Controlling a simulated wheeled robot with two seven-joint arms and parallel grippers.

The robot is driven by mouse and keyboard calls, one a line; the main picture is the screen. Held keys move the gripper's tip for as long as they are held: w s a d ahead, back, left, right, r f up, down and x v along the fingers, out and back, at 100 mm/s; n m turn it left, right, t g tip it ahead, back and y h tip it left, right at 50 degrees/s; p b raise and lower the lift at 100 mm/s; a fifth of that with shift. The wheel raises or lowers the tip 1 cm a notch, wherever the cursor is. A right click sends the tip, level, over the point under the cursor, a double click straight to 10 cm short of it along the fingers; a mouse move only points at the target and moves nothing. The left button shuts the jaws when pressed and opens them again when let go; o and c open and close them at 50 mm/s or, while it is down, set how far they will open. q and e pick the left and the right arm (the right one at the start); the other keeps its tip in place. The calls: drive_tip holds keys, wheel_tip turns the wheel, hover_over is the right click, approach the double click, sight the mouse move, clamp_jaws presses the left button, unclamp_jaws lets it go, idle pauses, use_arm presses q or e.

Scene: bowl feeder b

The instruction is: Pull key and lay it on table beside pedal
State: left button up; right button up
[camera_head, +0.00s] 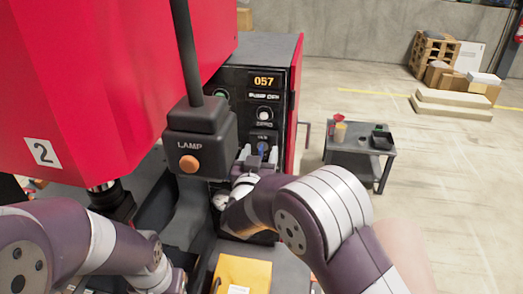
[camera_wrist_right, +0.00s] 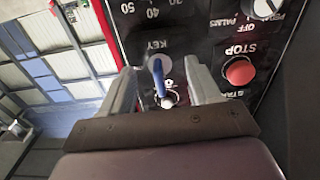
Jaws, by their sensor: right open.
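A blue key (camera_wrist_right: 158,75) sticks out of the key switch on the dark control panel; it shows small in the head view (camera_head: 262,148). My right gripper (camera_head: 258,158) is at the panel. In the right wrist view my open right gripper (camera_wrist_right: 163,88) has one finger on each side of the key, with gaps between. A small grey table (camera_head: 345,157) stands to the right of the machine. A dark item (camera_head: 381,136) on it may be the pedal; it is too small to be sure. My left gripper is out of view.
A red stop button (camera_wrist_right: 239,71) is right of the key. The floor around the table is clear.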

clamp_jaws()
drive_tip(key=shift+s, duration=0.1)
drive_tip(key=shift+s, duration=0.1)
drive_tip(key=shift+s+a, duration=0.2)
drive_tip(key=shift+s, duration=0.75)
drive_tip(key=shift+s+a, duration=0.2)
drive_tip(key=shift+s, duration=0.7)
drive_tip(key=shift+s+a, duration=0.2)
drive_tip(key=shift+s, duration=0.75)
